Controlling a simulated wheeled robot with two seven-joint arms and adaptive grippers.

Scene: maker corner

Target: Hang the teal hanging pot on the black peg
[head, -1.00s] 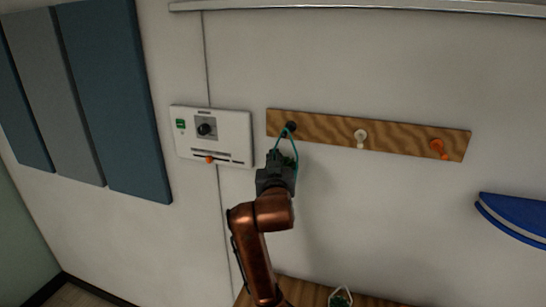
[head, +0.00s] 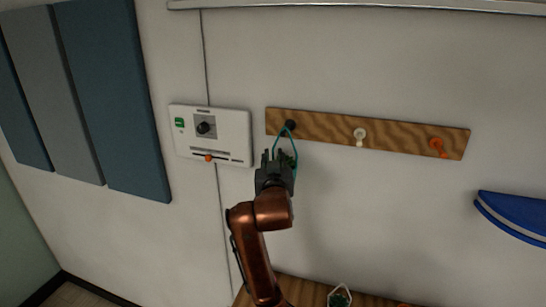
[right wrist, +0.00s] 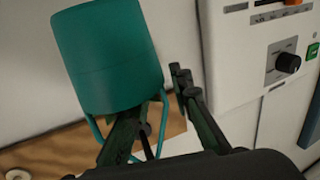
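The teal hanging pot (right wrist: 110,55) fills the upper left of the right wrist view; that view appears upside down. In the head view its teal cord (head: 294,150) loops up to the black peg (head: 290,125) at the left end of the wooden board and appears to hang over it. The pot body is mostly hidden behind my right gripper there. My right gripper (head: 272,156) is just below the peg, fingers spread; in the right wrist view its fingers (right wrist: 168,100) are apart, beside the cord and below the pot in the picture. My left gripper is not in view.
The wooden board (head: 320,133) also carries a white peg (head: 360,135) and an orange peg (head: 436,143). A white control panel (head: 232,137) is close left of my gripper. A blue shelf (head: 515,215) is at right. A white-corded pot (head: 339,298) stands on the wooden surface (head: 300,291) below.

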